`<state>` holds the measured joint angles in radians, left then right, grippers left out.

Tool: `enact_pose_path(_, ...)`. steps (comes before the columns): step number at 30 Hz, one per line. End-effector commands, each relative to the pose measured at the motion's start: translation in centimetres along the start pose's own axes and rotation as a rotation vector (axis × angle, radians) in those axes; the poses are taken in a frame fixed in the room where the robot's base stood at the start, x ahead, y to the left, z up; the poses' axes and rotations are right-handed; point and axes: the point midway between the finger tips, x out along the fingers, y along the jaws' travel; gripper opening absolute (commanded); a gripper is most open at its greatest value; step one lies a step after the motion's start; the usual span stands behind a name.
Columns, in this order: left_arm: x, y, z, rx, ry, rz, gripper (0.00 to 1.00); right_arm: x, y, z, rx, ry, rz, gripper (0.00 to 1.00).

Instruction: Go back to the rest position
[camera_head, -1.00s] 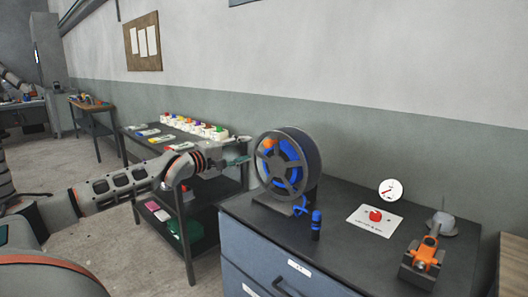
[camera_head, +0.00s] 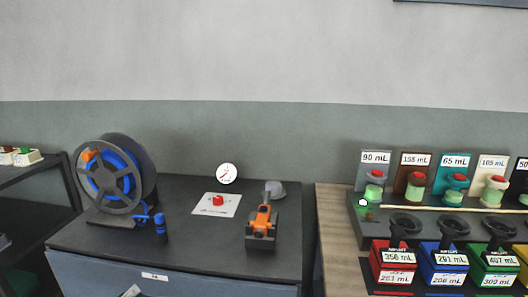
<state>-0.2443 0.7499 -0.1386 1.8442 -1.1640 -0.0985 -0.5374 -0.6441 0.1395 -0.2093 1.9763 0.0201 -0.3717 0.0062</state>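Neither of my grippers shows in the head view now, and no part of my arms is in sight. The dark-topped cabinet (camera_head: 190,252) stands in the left half of the view. On it are a hose reel (camera_head: 112,172) with blue hose, a small blue nozzle piece (camera_head: 160,224), a white card with a red knob (camera_head: 217,202), a round white gauge (camera_head: 228,174) and an orange and black tool (camera_head: 262,222).
A wooden bench (camera_head: 334,230) at the right holds labelled dispensers (camera_head: 415,185) and red (camera_head: 392,266), blue (camera_head: 443,264) and green (camera_head: 494,266) boxes with volume labels. A dark shelf (camera_head: 40,190) stands at the far left. A grey wall closes off the back.

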Motion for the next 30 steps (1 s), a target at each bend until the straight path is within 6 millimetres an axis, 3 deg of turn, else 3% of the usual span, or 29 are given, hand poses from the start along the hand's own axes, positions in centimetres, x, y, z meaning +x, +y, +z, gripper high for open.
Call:
enact_pose_path(1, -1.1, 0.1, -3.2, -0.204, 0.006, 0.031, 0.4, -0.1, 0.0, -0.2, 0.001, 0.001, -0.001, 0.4)
enact_pose_path(9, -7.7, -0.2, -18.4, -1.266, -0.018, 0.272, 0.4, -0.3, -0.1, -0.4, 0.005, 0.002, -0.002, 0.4)
enact_pose_path(15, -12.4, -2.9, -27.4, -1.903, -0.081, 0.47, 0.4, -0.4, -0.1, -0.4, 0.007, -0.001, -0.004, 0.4)
enact_pose_path(18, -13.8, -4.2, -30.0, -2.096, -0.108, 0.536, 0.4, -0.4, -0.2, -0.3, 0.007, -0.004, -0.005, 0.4)
enact_pose_path(21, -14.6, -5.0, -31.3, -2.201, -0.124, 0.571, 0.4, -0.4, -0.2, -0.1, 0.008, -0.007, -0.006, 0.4)
enact_pose_path(24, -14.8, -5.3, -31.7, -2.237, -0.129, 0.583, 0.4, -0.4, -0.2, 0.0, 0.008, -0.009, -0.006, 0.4)
enact_pose_path(26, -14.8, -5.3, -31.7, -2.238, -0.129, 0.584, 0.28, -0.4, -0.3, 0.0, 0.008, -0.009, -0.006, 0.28)
enact_pose_path(30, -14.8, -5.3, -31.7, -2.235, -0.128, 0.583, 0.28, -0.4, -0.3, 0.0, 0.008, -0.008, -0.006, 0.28)
